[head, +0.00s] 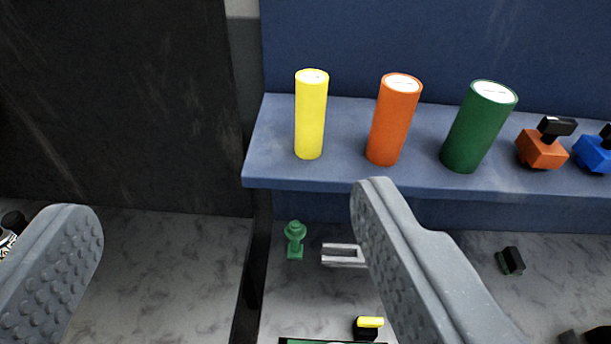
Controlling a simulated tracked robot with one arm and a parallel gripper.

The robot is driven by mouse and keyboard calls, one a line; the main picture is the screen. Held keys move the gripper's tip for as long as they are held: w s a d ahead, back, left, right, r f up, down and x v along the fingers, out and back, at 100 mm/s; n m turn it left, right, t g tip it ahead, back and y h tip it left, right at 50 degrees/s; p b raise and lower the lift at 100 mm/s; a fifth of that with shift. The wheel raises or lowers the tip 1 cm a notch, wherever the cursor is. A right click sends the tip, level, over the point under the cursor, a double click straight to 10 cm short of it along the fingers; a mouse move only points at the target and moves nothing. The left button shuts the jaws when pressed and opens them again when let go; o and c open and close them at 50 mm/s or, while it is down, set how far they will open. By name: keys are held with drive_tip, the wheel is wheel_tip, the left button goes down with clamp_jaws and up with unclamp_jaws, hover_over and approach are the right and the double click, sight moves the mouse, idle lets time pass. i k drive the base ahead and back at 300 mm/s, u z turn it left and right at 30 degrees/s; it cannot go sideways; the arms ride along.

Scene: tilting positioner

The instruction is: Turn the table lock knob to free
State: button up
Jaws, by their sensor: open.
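My gripper (222,212) is open and empty. Its two grey fingers are wide apart, one at the lower left and one right of centre, with nothing between the tips. I cannot tell which part is the table lock knob. A small green knob-like piece (295,240) stands on the grey surface below the shelf, left of the right finger. A small black piece with a yellow top (369,326) sits low in the picture, close to the right finger. The right finger hides part of a pale metal bracket (340,255).
A blue shelf (275,140) holds a yellow cylinder (310,115), an orange cylinder (394,120), a green cylinder (478,128), an orange block (541,149) with a black top and a blue block (594,154). A small dark piece (511,261) lies at right. A dark panel (115,100) fills the upper left.

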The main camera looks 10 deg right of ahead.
sight(368, 323)
drive_tip(key=k, duration=1.25)
drive_tip(key=z, duration=0.35)
drive_tip(key=i, duration=0.65)
drive_tip(key=z, duration=0.05)
